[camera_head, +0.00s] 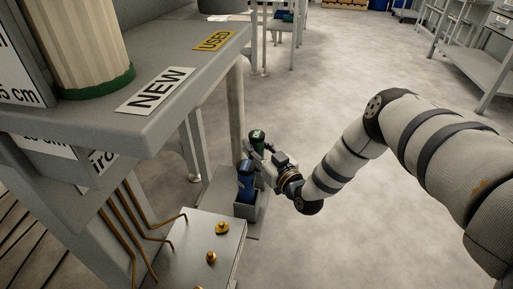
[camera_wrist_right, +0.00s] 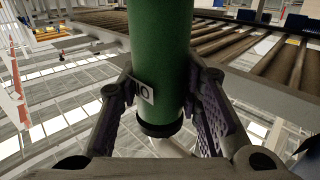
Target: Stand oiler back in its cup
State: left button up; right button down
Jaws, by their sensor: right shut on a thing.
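The green oiler (camera_head: 257,137) is in my right gripper (camera_head: 262,160), beside the grey stand. In the right wrist view the oiler is a green cylinder (camera_wrist_right: 160,60) with a black end and a small white label. The purple-padded fingers of my right gripper (camera_wrist_right: 165,110) are shut on its two sides. A blue object (camera_head: 246,176) stands just left of the gripper, in or behind a small grey-blue holder (camera_head: 246,210). I cannot tell whether this holder is the oiler's cup. My left gripper is not in view.
A grey table with a "NEW" label (camera_head: 156,91) and a "USED" label (camera_head: 214,41) stands at left. A grey box (camera_head: 190,250) with brass knobs (camera_head: 222,227) and copper pipes is in front. Open floor (camera_head: 330,240) lies to the right.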

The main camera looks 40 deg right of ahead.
jog(key=shift+f, duration=0.15)
jog(key=c, duration=1.2)
grip_release()
